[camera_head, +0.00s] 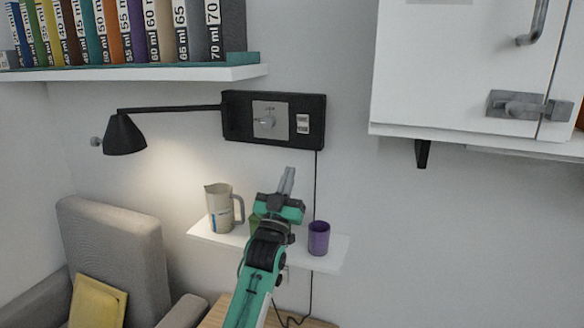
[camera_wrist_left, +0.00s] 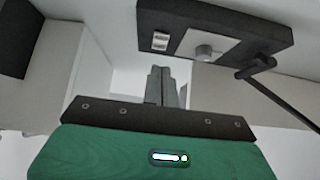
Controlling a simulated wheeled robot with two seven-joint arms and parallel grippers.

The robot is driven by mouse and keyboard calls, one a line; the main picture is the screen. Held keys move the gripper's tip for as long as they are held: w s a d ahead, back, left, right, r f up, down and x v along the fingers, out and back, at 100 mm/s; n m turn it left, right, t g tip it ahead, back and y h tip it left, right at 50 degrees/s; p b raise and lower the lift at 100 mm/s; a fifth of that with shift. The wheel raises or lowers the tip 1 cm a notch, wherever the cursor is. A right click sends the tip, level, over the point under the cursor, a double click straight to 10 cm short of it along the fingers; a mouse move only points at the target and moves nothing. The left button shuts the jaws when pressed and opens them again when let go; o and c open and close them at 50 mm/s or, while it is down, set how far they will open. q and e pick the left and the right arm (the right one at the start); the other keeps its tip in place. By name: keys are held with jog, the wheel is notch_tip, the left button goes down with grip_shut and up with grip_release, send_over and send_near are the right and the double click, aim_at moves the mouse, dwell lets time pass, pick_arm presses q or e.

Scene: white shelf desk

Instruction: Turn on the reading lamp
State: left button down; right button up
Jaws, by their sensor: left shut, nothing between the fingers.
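The black reading lamp (camera_head: 125,135) hangs from a thin arm at the left of a black wall panel (camera_head: 232,118). A warm bright patch shows on the wall below and right of its shade. The panel carries a grey plate with a knob (camera_head: 265,122) and a small white switch (camera_head: 303,124). My left gripper (camera_head: 289,170) is shut and empty, pointing up below the panel, apart from it. In the left wrist view, the shut fingers (camera_wrist_left: 160,72) point toward the panel (camera_wrist_left: 225,22), with the switch (camera_wrist_left: 160,41) and knob (camera_wrist_left: 204,53) visible. My right gripper is not visible.
A small white shelf (camera_head: 335,250) holds a beige jug (camera_head: 219,207), a purple cup (camera_head: 318,238) and a green item mostly hidden behind my left arm. A book shelf (camera_head: 150,74) is above, a white cabinet (camera_head: 440,70) at right, an armchair (camera_head: 110,235) at lower left.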

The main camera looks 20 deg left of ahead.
pick_arm(q)
jog(key=shift+v, duration=1.05)
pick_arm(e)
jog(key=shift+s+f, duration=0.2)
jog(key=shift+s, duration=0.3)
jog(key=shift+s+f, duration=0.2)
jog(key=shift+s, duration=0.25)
pick_arm(q)
jog(key=shift+w+f, duration=0.1)
